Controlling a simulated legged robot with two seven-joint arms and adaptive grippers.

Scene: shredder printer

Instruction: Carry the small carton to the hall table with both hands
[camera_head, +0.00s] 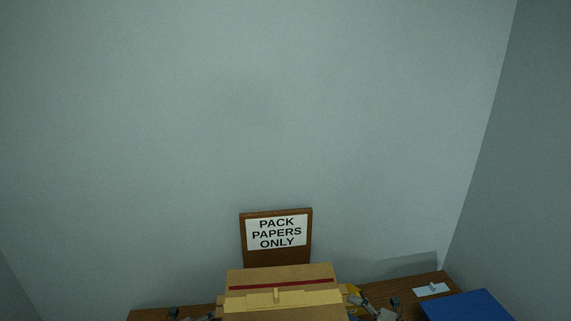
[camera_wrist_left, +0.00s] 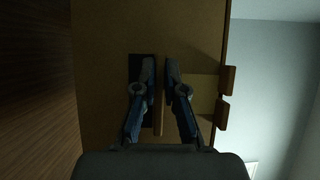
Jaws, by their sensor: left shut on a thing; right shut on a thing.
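The small carton (camera_head: 282,272), tan with a dark red stripe, is at the bottom centre of the head view, in front of the wooden table (camera_head: 405,288). A paler yellow part with a small upright tab shows at its near side. My right gripper (camera_head: 357,298) is at its right side, partly hidden. My left gripper (camera_head: 207,318) is at its left side, mostly cut off. In the left wrist view, my left gripper (camera_wrist_left: 159,68) is shut on a thin tab on the carton's side (camera_wrist_left: 105,35). Whether the carton touches the table is hidden.
A brown board with a "PACK PAPERS ONLY" sign (camera_head: 277,232) stands behind the carton by the wall. A blue object (camera_head: 467,306) is at the lower right. A white plate with a small grey piece (camera_head: 431,289) lies on the table's right part.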

